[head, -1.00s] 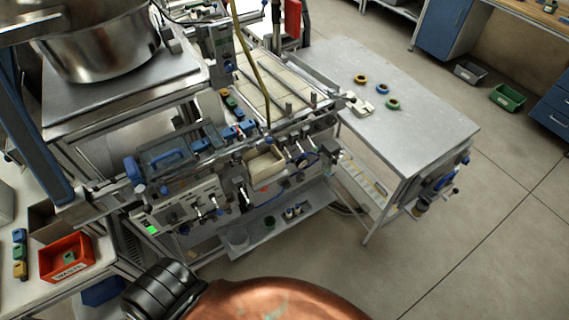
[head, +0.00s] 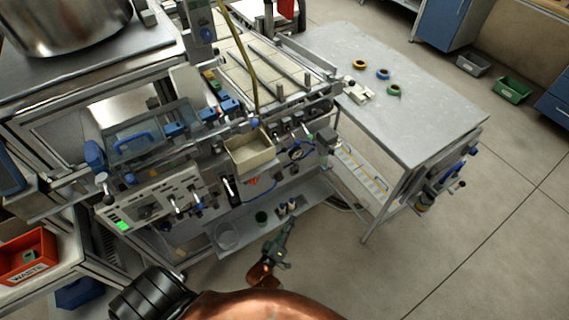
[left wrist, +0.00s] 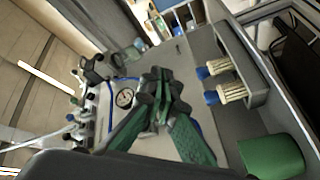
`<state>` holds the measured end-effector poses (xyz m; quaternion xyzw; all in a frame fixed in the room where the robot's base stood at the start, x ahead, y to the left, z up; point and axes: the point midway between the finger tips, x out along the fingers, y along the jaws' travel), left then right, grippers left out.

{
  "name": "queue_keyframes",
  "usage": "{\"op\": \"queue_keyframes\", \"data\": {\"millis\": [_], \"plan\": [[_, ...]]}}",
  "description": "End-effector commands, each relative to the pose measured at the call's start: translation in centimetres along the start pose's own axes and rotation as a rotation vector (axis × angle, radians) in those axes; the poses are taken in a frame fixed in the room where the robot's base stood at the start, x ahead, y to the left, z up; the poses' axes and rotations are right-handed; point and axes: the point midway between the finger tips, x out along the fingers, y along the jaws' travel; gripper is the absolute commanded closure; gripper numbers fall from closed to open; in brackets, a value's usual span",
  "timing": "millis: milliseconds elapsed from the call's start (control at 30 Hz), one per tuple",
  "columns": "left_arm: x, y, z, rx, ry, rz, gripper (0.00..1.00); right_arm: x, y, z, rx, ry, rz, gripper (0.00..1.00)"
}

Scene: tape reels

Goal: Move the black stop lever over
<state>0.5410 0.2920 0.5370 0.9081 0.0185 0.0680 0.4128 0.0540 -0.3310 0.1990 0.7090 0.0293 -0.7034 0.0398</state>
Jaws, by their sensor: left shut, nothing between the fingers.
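My left gripper (head: 288,226), dark green on a copper-coloured arm, is in front of the machine's lower shelf in the head view. Its fingers are together and empty; they also show closed in the left wrist view (left wrist: 158,82). A small black upright part (head: 229,188) on the machine's front may be the black stop lever, but it is too small to be sure. It is up and left of my left gripper, clearly apart from it. I cannot pick out the lever in the left wrist view. My right gripper is out of view.
The machine front carries a cream bin (head: 250,153) and a control panel (head: 150,205) with small handles. A grey table (head: 410,95) with tape reels is at right. Open floor (head: 460,235) lies right. Brushes (left wrist: 232,92) are near the gripper.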

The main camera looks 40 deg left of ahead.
Motion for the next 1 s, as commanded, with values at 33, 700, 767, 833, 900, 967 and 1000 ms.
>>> {"op": "queue_keyframes", "data": {"millis": [33,700,767,833,900,967,1000], "plan": [[2.3,2.3,-2.6,-0.119,0.153,0.089,1.00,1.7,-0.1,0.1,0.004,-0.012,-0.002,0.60],[1.4,11.4,-18.7,-0.691,0.837,0.546,1.00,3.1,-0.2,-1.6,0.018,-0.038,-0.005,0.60],[1.4,11.4,-18.7,-0.690,0.837,0.546,1.00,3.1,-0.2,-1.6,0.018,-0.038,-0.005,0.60],[1.5,11.4,-18.8,-0.690,0.837,0.546,1.00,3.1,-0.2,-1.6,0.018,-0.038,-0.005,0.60],[1.8,11.5,-19.2,-0.689,0.836,0.546,1.00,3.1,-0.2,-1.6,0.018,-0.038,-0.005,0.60],[2.2,11.6,-19.7,-0.690,0.836,0.547,1.00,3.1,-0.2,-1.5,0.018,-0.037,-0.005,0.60],[2.5,11.7,-20.2,-0.690,0.837,0.548,1.00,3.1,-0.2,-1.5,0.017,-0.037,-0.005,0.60]]}}
